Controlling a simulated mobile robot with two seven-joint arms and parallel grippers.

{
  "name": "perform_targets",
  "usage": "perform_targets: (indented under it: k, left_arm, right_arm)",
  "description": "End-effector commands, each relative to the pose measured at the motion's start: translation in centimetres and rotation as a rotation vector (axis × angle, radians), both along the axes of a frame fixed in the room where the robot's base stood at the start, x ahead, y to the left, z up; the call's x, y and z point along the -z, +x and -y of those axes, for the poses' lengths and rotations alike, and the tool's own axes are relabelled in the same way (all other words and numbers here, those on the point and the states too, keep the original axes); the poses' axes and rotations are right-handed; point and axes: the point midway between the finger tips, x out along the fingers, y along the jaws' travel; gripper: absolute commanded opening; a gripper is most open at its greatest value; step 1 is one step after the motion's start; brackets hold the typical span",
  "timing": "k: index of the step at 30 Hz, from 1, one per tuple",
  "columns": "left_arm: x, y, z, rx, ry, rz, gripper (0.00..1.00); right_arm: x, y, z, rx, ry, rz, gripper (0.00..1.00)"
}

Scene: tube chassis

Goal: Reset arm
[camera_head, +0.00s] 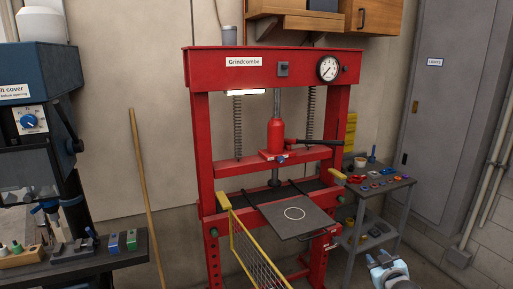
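My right gripper (384,261) shows small at the bottom right edge, white and grey with blue parts. It is below and in front of the grey side cart, apart from the red press. Its fingers are too small to tell whether they are open or shut, and I see nothing clearly held in it. The rest of my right arm is mostly below the picture. My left gripper and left arm are not in view.
A red press (201,130) stands in the middle, with a grey plate (293,220) and a yellow mesh guard (257,253) in front. A grey cart (382,187) holds small parts at right. A blue machine (38,75) and dark bench (75,264) are at left. A wooden pole (147,195) leans between.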

Motion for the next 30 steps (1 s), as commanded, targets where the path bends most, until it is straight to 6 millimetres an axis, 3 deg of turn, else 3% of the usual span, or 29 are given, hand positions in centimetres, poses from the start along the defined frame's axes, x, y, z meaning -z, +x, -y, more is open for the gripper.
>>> perform_targets:
  k: [1,3,9,15,18,21,24,30]
  left_arm:
    - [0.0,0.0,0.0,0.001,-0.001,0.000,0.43]
    - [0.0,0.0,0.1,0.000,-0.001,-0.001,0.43]
    - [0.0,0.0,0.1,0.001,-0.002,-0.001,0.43]
    - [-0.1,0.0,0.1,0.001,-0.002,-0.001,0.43]
    - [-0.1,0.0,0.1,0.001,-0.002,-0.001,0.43]
    - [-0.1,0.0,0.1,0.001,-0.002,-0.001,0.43]
    - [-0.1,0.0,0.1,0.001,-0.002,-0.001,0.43]
    - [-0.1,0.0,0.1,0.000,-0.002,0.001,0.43]
  right_arm:
    - [2.9,-2.7,-1.6,-0.020,0.013,-0.037,0.35]
    - [6.0,-6.4,-3.7,-0.045,0.035,-0.081,0.35]
    - [13.1,-18.6,-9.4,-0.104,0.110,-0.212,0.35]
    - [16.3,-30.5,-14.0,-0.135,0.199,-0.330,0.35]
    - [16.7,-34.9,-15.4,-0.140,0.234,-0.373,0.35]
    - [16.7,-37.7,-16.3,-0.140,0.259,-0.402,0.35]
    - [16.7,-39.1,-16.7,-0.140,0.271,-0.416,0.35]
    - [16.6,-39.4,-16.9,-0.141,0.274,-0.419,0.35]
